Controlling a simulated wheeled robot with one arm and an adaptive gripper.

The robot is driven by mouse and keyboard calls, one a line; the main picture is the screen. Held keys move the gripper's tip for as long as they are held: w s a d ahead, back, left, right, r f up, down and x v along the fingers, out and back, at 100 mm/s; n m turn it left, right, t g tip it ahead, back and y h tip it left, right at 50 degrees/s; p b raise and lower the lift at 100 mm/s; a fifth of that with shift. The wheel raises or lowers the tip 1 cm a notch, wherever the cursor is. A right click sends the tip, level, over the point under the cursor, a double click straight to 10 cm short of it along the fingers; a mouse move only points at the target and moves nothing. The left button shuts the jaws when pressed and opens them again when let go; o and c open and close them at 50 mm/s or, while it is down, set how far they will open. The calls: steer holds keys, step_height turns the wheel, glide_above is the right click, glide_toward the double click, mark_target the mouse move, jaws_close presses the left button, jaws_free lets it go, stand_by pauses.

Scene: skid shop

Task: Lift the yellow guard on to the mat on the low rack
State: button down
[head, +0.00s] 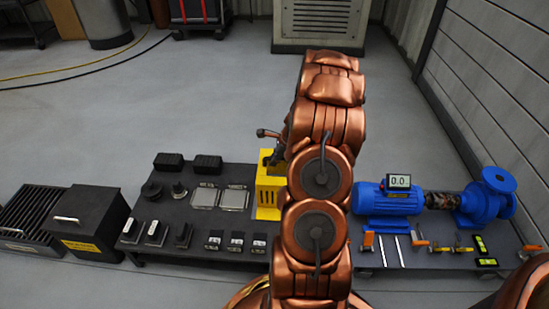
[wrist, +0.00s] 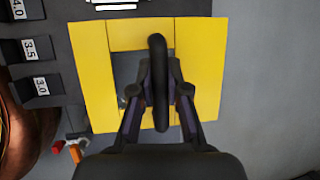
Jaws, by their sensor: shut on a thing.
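The yellow guard (head: 268,192) shows at the right end of the low rack (head: 138,262), partly hidden behind my arm. In the wrist view the guard (wrist: 201,70) is a yellow frame with a black handle (wrist: 158,60) across its middle. My gripper (wrist: 161,92) is shut on this handle, one finger on each side. In the head view my gripper (head: 274,155) is at the guard's top. The dark mat (head: 160,205) covers the rack top. The guard's right part shows over grey floor in the wrist view. I cannot tell whether its underside touches the mat.
Several black blocks, labelled pieces and two clear-topped plates (head: 205,197) occupy the mat. A black box (head: 88,218) stands left of the rack. A blue pump and motor (head: 380,197) stand on a dark base at right. Open floor (head: 190,105) lies behind.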

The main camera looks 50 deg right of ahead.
steer(key=c, duration=0.6)
jaws_free()
step_height(320, 180, up, 8)
steer(key=p, duration=0.8)
stand_by(0.3)
stand_by(0.4)
